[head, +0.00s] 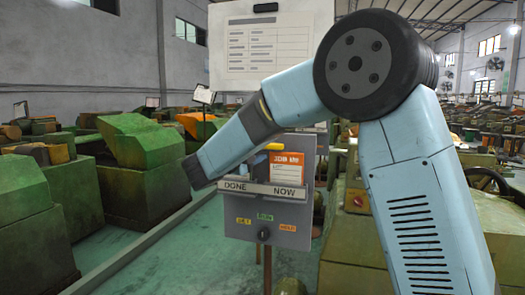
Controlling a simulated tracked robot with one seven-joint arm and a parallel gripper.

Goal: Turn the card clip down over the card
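The job card (287,170), orange and white with "JOB" lettering, stands upright on the grey panel (290,215), behind a rail (262,190) marked DONE and NOW. It is on the NOW side. A small yellow piece (273,147), probably the card clip, shows just above the card; my arm partly hides that area and its exact pose cannot be told. My light blue arm crosses in front of the panel's upper left. Its dark end (194,172) is left of the panel, apart from the card. No separate fingers can be made out there.
A dark knob (264,234) with several coloured labels sits low on the panel. A white sheet board (268,48) stands above. Green machines (150,170) line the left; another machine (350,240) is close on the right. The green floor (180,255) left of the panel is clear.

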